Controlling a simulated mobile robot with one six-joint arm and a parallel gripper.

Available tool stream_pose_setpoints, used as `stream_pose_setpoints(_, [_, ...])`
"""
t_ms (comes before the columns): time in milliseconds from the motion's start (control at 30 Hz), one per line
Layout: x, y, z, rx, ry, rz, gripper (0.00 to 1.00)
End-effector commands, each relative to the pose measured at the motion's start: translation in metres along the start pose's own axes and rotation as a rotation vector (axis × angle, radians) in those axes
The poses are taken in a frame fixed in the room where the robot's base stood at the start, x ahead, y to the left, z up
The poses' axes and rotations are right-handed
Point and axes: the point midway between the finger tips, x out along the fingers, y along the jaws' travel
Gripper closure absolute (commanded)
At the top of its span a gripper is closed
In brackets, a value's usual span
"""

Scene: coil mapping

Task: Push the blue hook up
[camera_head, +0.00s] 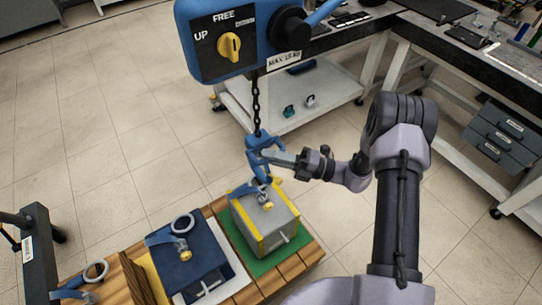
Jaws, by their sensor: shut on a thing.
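The blue hook (257,146) hangs from a dark chain (256,100) under the blue hoist (215,70). My gripper (272,157) is at the hook, coming from the right, with its fingers shut on it. The fingers cover part of the hook. The hook hangs just above a grey block with yellow edges (248,222), which has a blue and yellow fitting on top. I cannot tell whether the hook touches that fitting.
The block stands on a green mat (233,250) on a wooden pallet (309,252). A dark blue block (188,268) with a ring stands left of it. The hoist carries a yellow knob (229,46). Workbenches stand at the back right. Open tiled floor lies left.

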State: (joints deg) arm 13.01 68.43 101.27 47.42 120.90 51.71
Motion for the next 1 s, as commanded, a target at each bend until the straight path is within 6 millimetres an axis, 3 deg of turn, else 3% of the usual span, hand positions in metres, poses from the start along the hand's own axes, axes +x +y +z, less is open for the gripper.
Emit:
stream_pose_setpoints(567, [0.001,0.005,0.0,0.0,0.001,0.0,1.0])
stream_pose_setpoints(767, [0.005,0.042,0.005,-0.001,0.001,0.0,1.0])
stream_pose_setpoints(1000, [0.015,0.113,0.014,-0.001,0.0,0.0,1.0])
